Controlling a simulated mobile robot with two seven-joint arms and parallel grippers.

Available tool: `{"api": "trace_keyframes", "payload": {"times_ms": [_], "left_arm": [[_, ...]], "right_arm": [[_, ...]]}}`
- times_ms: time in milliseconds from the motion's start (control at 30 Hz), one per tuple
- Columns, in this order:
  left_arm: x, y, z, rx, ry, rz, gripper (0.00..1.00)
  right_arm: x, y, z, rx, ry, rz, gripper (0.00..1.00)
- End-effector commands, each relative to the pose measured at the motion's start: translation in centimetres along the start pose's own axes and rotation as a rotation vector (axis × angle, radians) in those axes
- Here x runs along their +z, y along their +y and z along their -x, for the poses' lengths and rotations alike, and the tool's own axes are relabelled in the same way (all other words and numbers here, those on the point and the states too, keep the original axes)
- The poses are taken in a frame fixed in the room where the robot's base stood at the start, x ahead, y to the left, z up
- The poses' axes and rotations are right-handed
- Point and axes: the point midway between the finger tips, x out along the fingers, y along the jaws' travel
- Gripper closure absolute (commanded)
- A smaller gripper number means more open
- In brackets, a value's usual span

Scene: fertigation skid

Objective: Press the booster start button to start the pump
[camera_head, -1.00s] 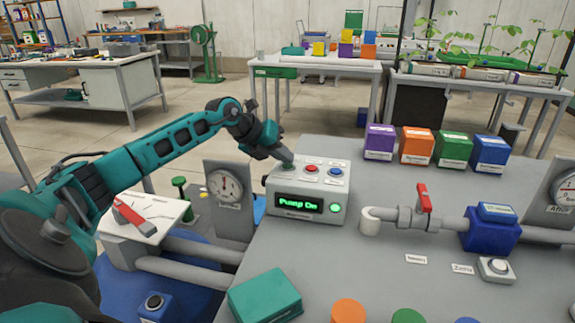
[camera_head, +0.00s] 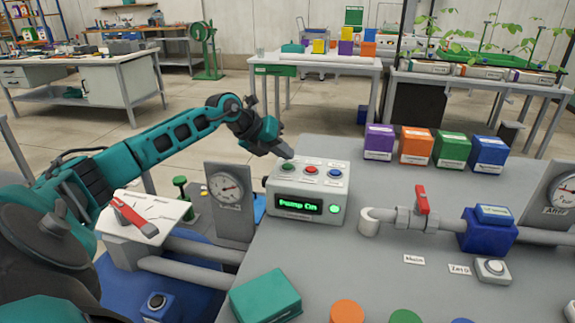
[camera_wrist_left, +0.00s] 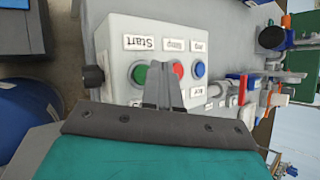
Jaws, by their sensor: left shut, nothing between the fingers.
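The grey control box (camera_head: 325,182) stands on the bench with a green button (camera_head: 288,166), a red button (camera_head: 311,170) and a blue button (camera_head: 335,173) on top. Its display (camera_head: 299,204) reads "Pump On" in green, and a round green lamp (camera_head: 334,209) beside it is lit. In the left wrist view the label "Start" (camera_wrist_left: 154,43) lies by the green button (camera_wrist_left: 139,74). My left gripper (camera_head: 287,153) is shut and empty, just above the green button and apart from it. In the left wrist view its fingers (camera_wrist_left: 160,84) partly cover the box top. My right gripper is not in view.
A pressure gauge (camera_head: 225,188) stands left of the box. A pipe with a red valve handle (camera_head: 422,199) runs to the right. Purple, orange, green and blue boxes (camera_head: 452,149) line the bench's back edge.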

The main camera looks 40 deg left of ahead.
Motion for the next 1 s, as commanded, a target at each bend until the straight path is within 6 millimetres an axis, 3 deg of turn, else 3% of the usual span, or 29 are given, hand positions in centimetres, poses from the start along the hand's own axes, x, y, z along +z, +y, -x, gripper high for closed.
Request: {"api": "trace_keyframes", "payload": {"times_ms": [500,1000], "left_arm": [[2.5,-2.5,3.4,0.001,-0.001,-0.001,1.0],[2.5,-2.5,3.5,0.0,-0.001,0.0,1.0]], "right_arm": [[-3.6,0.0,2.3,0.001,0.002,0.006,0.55],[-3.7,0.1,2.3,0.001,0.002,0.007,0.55]]}}
